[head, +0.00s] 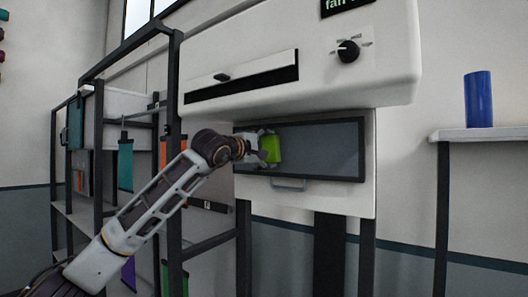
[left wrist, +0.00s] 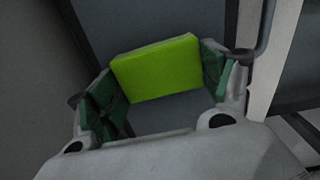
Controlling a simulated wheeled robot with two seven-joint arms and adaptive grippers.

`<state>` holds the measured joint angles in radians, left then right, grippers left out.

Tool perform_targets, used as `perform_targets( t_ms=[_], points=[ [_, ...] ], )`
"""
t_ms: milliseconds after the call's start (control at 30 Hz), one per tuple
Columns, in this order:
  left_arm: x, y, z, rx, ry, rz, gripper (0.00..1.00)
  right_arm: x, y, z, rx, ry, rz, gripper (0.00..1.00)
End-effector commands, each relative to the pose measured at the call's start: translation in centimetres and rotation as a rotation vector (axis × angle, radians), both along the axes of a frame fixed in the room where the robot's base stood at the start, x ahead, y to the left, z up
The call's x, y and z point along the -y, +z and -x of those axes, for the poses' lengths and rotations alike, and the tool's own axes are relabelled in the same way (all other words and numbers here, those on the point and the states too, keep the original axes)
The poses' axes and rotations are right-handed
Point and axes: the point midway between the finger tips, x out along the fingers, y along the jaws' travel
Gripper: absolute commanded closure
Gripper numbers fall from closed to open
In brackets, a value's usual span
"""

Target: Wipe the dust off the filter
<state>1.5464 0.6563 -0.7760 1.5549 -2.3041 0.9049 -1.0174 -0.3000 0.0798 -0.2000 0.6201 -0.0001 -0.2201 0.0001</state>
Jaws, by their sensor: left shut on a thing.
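The filter (head: 325,146) is a dark grey panel in a black frame, set in the front of the white machine below its slot. A handle sits under its lower edge. My left gripper (head: 262,149) is at the left part of the filter, shut on a lime green sponge (head: 272,149). The sponge also shows in the left wrist view (left wrist: 156,68), between the green finger pads of the left gripper (left wrist: 158,86). It is at or close to the filter surface; I cannot tell whether it touches. No separate dust patch can be made out. My right gripper is not in view.
The white machine (head: 400,50) has a black knob (head: 348,50) and a dark slot above the filter. A dark metal rack (head: 174,100) with hanging coloured pieces stands at the left. A blue cylinder (head: 478,99) stands on a shelf (head: 490,134) at the right.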

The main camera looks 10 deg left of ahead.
Motion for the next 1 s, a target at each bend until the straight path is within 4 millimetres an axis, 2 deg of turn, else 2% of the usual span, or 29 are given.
perform_targets(
  t_ms=[267, 800, 1000],
  points=[
    [0.2, 0.0, 0.1, 0.000, -0.001, 0.000, 0.39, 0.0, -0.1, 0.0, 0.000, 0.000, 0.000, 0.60],
    [2.8, 0.0, 1.0, 0.001, -0.002, 0.000, 0.39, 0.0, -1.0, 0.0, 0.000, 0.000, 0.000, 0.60],
    [3.0, 0.0, 1.1, 0.000, 0.000, 0.000, 0.39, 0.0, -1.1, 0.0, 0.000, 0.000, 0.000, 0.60]
  ],
)
